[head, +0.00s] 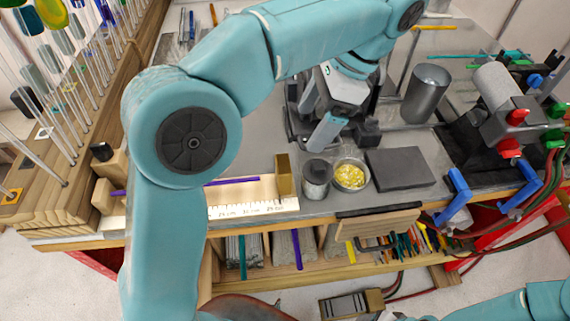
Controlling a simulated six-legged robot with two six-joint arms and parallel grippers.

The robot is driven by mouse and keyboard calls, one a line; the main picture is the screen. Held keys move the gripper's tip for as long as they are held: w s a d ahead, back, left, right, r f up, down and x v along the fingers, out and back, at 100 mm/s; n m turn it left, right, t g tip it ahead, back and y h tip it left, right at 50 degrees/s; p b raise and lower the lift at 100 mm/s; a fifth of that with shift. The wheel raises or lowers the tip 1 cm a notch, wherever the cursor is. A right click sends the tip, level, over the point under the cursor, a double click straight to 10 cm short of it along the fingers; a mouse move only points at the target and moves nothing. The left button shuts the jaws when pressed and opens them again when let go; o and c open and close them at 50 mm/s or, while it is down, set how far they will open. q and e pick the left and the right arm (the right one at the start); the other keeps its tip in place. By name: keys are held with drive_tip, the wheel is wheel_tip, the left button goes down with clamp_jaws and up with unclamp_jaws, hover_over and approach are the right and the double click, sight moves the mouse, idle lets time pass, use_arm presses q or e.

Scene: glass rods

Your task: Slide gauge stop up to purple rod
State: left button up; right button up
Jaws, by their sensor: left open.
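The purple rod (232,181) lies along the wooden length gauge (256,205), which has a printed scale on its front edge. My left arm hides the rod's middle; its left part shows beside the wooden end block. The gauge stop (284,175), an upright brass-coloured block, stands at the gauge's right end. A small gap seems to show between the rod's right end and the stop. My left gripper (330,138) is open above the bench, behind and to the right of the stop, apart from it. My right gripper is not in view; only part of its arm shows at bottom right.
Right of the stop stand a small grey pot (317,180), a bowl of yellow bits (350,177) and a dark flat block (399,168). A metal cylinder (425,94) stands behind. A rack of upright rods fills the left; a burner (510,110) is at right.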

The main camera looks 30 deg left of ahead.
use_arm(q)
approach(256, 178)
drive_tip(key=w+d, duration=0.3)
drive_tip(key=f, duration=0.1)
drive_tip(key=s+f, duration=0.1)
drive_tip(key=s+a+f+b, duration=0.1)
drive_tip(key=shift+s+f, duration=0.1)
drive_tip(key=shift+f, duration=0.3)
drive_tip(key=f, duration=0.1)
drive_tip(key=a+f, duration=0.1)
drive_tip(key=f, duration=0.1)
drive_tip(key=shift+a, duration=0.2)
drive_tip(key=shift+f, duration=0.15)
drive_tip(key=shift+s+d, duration=0.2)
drive_tip(key=shift+d, duration=0.05)
drive_tip(key=shift+w+a, duration=0.15)
drive_tip(key=shift+a, duration=0.05)
drive_tip(key=c, duration=0.5)
drive_tip(key=shift+d, duration=0.1)
drive_tip(key=c, duration=0.9)
drive_tip(key=s+a, duration=0.2)
drive_tip(key=a, duration=0.1)
drive_tip(key=shift+s+a+b, duration=0.25)
drive_tip(key=shift+b, duration=0.1)
drive_tip(key=shift+d, duration=0.1)
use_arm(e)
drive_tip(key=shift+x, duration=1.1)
